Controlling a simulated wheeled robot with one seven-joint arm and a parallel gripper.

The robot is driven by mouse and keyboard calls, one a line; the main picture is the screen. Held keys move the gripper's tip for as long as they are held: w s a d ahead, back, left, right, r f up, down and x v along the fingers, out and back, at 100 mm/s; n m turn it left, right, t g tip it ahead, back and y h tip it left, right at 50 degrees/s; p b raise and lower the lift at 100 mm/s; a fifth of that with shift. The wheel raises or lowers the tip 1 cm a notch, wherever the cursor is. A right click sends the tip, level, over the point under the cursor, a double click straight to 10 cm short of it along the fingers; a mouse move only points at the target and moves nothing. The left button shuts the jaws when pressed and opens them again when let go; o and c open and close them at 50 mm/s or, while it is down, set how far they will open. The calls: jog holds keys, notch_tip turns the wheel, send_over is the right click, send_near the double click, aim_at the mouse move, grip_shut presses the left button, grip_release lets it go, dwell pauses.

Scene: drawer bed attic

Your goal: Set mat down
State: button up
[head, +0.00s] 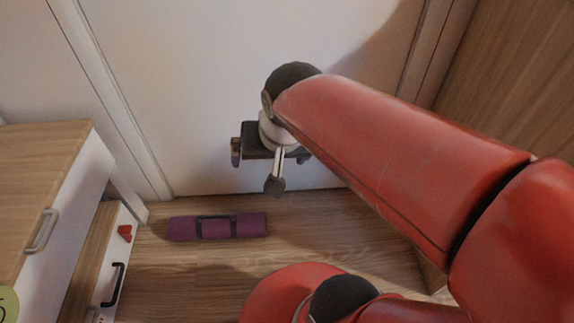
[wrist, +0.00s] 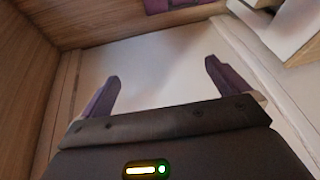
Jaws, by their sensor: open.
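The mat (head: 217,227) is a purple roll with dark straps. It lies on the wooden floor at the lower left of the head view, near the foot of the white panel. Part of it shows at the top edge of the wrist view (wrist: 163,5). My gripper (head: 270,160) is open and empty, in front of the white panel and apart from the mat. It appears above and right of the mat in the head view. Its two purple-tinted fingers stand wide apart in the wrist view (wrist: 161,72).
A white cabinet with a wood top (head: 45,165) stands at the left. Beside it is a low open drawer (head: 112,260) with a black handle and a small red object (head: 125,233). A white panel (head: 190,90) is behind my gripper. Floor (head: 200,275) is clear in front of the mat.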

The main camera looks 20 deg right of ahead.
jog(key=s+n, duration=0.1)
jog(key=s+d+n, duration=0.1)
jog(key=s, duration=0.1)
jog(key=s+n, duration=0.1)
jog(key=s, duration=0.1)
jog(key=shift+s+d+r+t, duration=0.2)
jog(key=shift+r+t, duration=0.15)
jog(key=shift+t, duration=0.05)
notch_tip(320, 180, up, 9)
jog(key=p, duration=0.8)
jog(key=shift+f+p, duration=0.15)
jog(key=shift+p, duration=0.25)
